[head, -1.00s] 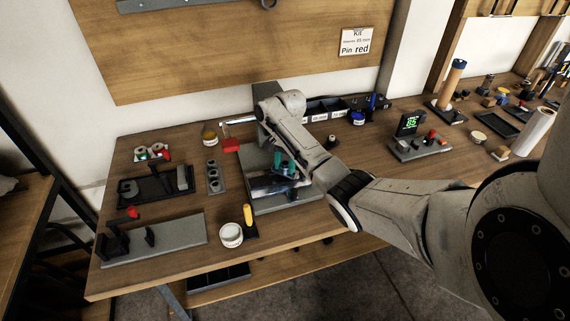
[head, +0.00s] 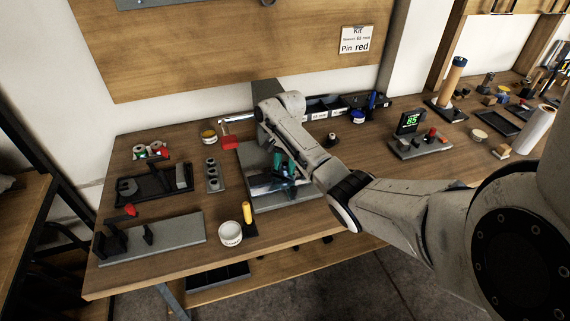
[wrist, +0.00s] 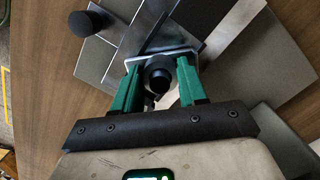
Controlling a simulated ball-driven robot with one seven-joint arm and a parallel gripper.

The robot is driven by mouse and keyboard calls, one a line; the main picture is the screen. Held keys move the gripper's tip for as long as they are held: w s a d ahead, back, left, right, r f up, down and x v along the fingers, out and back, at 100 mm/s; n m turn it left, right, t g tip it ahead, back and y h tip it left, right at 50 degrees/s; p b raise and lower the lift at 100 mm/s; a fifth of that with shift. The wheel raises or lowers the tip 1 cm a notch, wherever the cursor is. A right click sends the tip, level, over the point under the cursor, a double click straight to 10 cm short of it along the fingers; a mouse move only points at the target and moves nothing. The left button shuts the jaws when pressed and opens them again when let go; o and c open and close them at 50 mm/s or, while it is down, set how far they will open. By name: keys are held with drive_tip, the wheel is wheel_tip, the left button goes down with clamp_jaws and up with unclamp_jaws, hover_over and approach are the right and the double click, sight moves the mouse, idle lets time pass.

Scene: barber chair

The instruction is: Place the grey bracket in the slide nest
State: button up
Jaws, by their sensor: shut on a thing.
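My gripper (head: 284,169) is low over the grey slide fixture (head: 290,203) in the middle of the bench. In the wrist view the green fingers (wrist: 160,85) are shut on the grey bracket (wrist: 189,50), a thin light-grey plate with a black round part (wrist: 158,73) between the fingers. The bracket lies at the near end of the steel slide (wrist: 155,28), and its plate appears against or just over it. The nest is mostly hidden by the bracket and fingers. I cannot tell whether the bracket is fully seated.
A dark knob (wrist: 85,23) stands beside the slide. Left of the fixture are a grey block with holes (head: 213,176) and a black tray (head: 150,185). A yellow-handled tool (head: 248,213) and a white jar (head: 230,233) stand at the front. A red part (head: 229,142) sits behind.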

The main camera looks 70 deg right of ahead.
drive_tip(key=o, duration=1.3)
drive_tip(key=shift+o, duration=0.2)
drive_tip(key=shift+r, duration=0.25)
wheel_tip(320, 180, up, 3)
drive_tip(key=shift+w+f, duration=0.1)
drive_tip(key=shift+f, duration=0.1)
drive_tip(key=s+a+r+p, duration=0.7)
drive_tip(key=s+r, duration=0.3)
drive_tip(key=s, duration=0.2)
drive_tip(key=shift+a, duration=0.15)
